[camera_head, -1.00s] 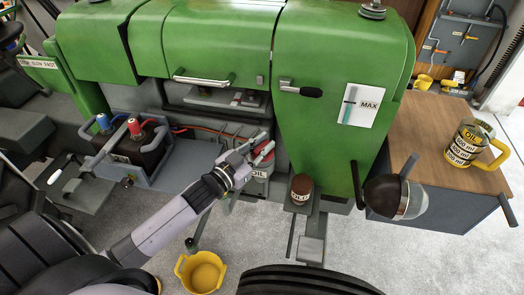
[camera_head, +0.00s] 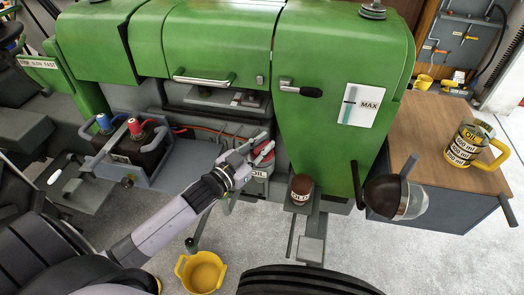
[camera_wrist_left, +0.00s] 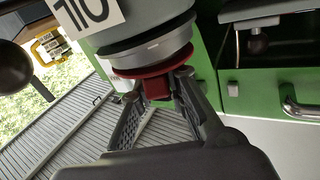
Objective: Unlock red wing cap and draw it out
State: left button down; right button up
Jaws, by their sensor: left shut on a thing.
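The red wing cap (camera_head: 266,153) sits on the grey oil filler with the "OIL" label (camera_head: 258,174), low on the tractor's green side. In the left wrist view the red cap (camera_wrist_left: 150,70) shows as a round disc with a square wing, seated against the grey filler neck (camera_wrist_left: 150,45). My left gripper (camera_head: 262,146) reaches in from the lower left and is shut on the cap's wing. Its fingertips (camera_wrist_left: 170,80) lie on either side of the wing in the wrist view. My right gripper is not in view.
A brown-capped grey container (camera_head: 301,188) stands just right of the filler. A battery box (camera_head: 140,150) is to the left. A yellow bucket (camera_head: 201,272) is on the floor below. An oil jug (camera_head: 466,143) stands on the wooden cabinet (camera_head: 420,130) at right.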

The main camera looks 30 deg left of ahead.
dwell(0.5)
pick_arm(q)
jog(key=shift+r+p, duration=1.2)
jog(key=shift+r, duration=0.1)
jog(key=c, duration=2.1)
grip_release()
jog(key=shift+c, duration=0.2)
grip_shut()
